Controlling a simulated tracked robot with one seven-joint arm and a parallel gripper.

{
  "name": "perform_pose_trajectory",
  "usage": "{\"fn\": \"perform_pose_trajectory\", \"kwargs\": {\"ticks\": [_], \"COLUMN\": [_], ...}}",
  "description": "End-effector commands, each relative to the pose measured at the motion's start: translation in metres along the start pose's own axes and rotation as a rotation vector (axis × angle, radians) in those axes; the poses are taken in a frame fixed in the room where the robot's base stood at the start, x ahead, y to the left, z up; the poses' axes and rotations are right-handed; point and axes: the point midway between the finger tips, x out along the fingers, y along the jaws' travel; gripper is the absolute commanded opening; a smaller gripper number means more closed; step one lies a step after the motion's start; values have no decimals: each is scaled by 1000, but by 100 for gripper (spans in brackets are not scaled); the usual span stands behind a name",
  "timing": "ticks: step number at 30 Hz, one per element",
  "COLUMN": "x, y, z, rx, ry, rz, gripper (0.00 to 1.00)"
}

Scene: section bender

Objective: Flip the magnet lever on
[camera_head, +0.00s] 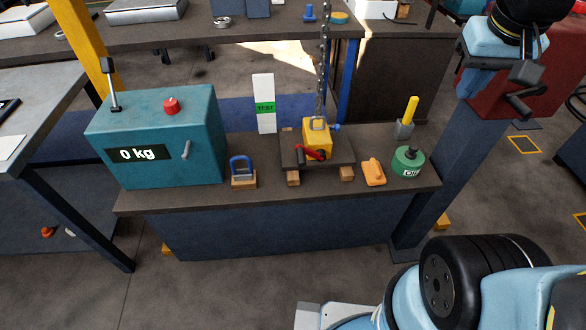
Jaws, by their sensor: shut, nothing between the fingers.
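The yellow lifting magnet (318,137) stands on a dark plate (340,158) on the bench, with a chain (322,75) running up from its top. Its red lever (312,153) lies across the magnet's front, low and roughly level; a dark part shows near its right end. My gripper (522,82) is at the upper right, well apart from the magnet, to its right and higher in the picture. It is shut and empty. Its fingertips are hard to tell apart from the dark red thing behind.
Wooden blocks (293,177) support the plate. An orange handled tool (373,172), a green round weight (408,160) and a yellow-handled tool (408,115) stand right. A green-white sign (263,90) stands behind.

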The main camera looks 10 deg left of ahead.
Motion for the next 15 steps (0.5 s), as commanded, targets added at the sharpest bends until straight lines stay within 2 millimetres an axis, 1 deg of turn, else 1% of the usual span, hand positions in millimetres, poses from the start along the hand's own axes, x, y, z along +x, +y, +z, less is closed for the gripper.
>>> {"fn": "perform_pose_trajectory", "kwargs": {"ticks": [1,8,15], "x": [9,45,83], "y": [-5,-26,-54], "z": [-5,-23,-38], "rx": [-24,-114,-218], "ry": [-49,-229,-385], "rz": [10,90,218], "gripper": [0,0,0]}}
